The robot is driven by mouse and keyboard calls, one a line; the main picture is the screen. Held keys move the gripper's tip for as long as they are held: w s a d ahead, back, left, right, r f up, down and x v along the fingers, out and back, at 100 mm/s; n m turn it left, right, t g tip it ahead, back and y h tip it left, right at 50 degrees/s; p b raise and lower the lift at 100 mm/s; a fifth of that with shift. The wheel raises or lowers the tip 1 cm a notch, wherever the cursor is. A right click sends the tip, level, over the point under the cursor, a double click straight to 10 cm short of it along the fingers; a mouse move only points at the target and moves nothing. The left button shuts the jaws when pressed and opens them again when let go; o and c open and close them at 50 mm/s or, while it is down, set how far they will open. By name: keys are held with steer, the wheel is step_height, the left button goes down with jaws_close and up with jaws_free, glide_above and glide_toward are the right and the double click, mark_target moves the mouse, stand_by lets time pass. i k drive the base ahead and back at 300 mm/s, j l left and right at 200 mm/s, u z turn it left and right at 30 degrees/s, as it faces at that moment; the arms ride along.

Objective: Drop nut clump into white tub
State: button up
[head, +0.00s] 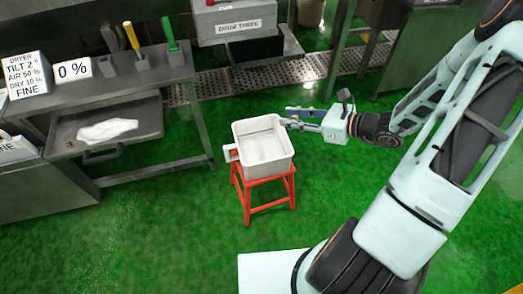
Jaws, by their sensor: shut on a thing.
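The white tub (263,165) stands upright on a red stool (270,181) in the middle of the head view. A handle sticks out from its left side. Its inside looks pale, and I cannot make out any contents. My gripper (287,117) reaches in from the right, with its fingertips at the tub's right rim near the far corner. It appears shut on the tub's right edge, where a matching handle would be, but the fingers hide the exact contact. I cannot make out a nut clump anywhere.
A drum unit labelled DRUM THREE (238,24) stands behind. A floor grate (262,77) runs along the back. Green floor around the stool is clear.

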mark_target(266, 156)
steer(key=i+l+u, duration=0.1)
steer(key=l, duration=0.2)
steer(key=i+l+u, duration=0.15)
steer(key=l, duration=0.2)
steer(key=i+l+u, duration=0.15)
steer(key=i+l, duration=0.2)
steer(key=l, duration=0.15)
